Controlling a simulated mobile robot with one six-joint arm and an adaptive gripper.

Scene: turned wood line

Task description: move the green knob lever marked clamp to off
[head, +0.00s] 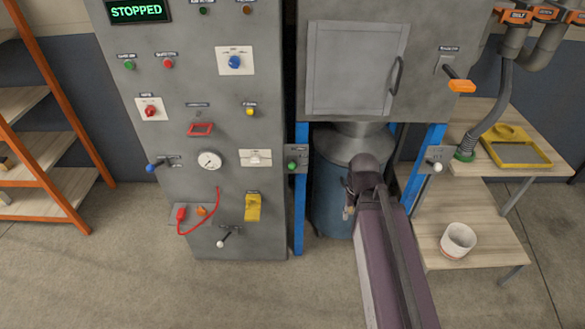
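A green knob (292,165) sits on a small grey plate fixed at the right edge of the grey control panel, in front of a blue post. It looks like the green knob lever, but I cannot read a clamp or off mark there, and its lever position is too small to tell. My gripper (348,211) is to the right of the green knob and lower in the picture, in front of the blue drum, apart from the knob. Its fingers are small and dark, and I cannot tell whether they are open.
The grey control panel (130,95) carries several other controls, including a blue-knob lever (151,168), a white-knob lever (221,243) and a yellow device (252,207). Another white-knob lever (437,166) is at right. A wooden bench (480,215) holds a white bucket (458,241). Floor in front is clear.

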